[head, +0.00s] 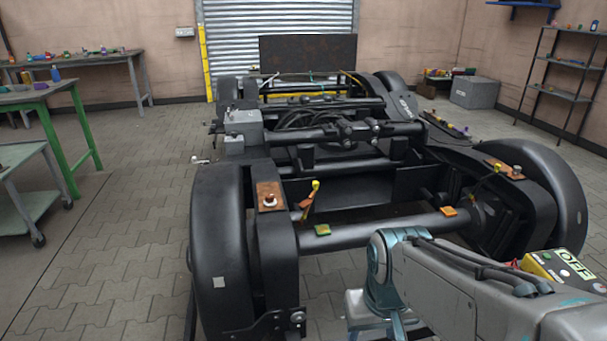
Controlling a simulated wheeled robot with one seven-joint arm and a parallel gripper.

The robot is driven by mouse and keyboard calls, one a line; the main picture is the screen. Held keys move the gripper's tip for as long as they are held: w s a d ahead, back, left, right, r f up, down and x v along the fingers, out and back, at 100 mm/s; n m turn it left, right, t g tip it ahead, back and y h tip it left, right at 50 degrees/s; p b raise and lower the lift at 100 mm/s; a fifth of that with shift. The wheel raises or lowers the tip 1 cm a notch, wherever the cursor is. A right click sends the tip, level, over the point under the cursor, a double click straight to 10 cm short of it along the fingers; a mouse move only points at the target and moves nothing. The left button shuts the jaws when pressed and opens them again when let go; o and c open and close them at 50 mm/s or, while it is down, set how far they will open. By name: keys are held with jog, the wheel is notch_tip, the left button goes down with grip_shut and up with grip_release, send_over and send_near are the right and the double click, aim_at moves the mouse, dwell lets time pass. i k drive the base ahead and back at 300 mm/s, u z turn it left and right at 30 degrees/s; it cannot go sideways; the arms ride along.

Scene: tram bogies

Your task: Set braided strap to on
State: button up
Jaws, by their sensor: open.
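The black tram bogie (222,240) fills the middle of the head view. A short orange-brown piece with a yellow tip (309,200) stands tilted at its near left, beside a rusty plate with a bolt (268,188). A similar yellow-tipped piece (495,169) is at the near right, by another rusty plate (512,175). Either could be the braided strap; the weave is too small to make out. My grey arm with a teal joint reaches in from the lower right. My gripper is outside the picture.
A green-legged table (52,92) and a trolley (40,185) stand left. Shelves (565,95) stand right. Paved floor (120,240) is clear left of the bogie.

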aim_at(310, 200)
jog(key=z, duration=0.55)
jog(key=i, duration=0.9)
jog(key=u, duration=0.35)
